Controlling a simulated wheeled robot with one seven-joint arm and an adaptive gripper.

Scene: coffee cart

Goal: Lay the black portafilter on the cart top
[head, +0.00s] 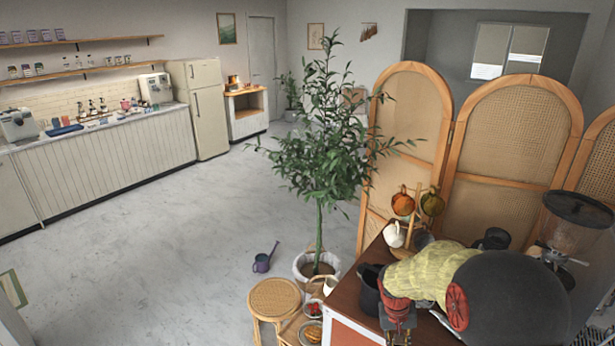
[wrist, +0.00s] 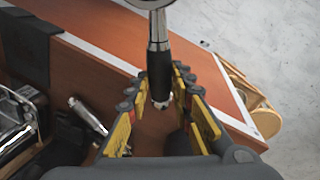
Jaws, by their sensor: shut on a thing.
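In the wrist view my gripper (wrist: 160,84) is shut on the handle of the black portafilter (wrist: 159,68). Its yellow-lined fingers lie on both sides of the handle. The chrome neck runs to the top of that view, where the head is cut off. The brown cart top (wrist: 215,84) with its pale edge lies below; I cannot tell the height of the portafilter above it. In the head view the cart top (head: 349,296) shows at the lower right, and my arm covers much of it. The portafilter cannot be made out there.
A black container (head: 368,290) stands near the cart's left edge. Behind are a white pot (head: 394,235) and hanging mugs (head: 403,204); a grinder (head: 574,218) is at right. The wrist view shows a chrome-ended tool (wrist: 87,114) and shiny metal equipment (wrist: 14,137) at left. A stool (head: 274,297) stands beside the cart.

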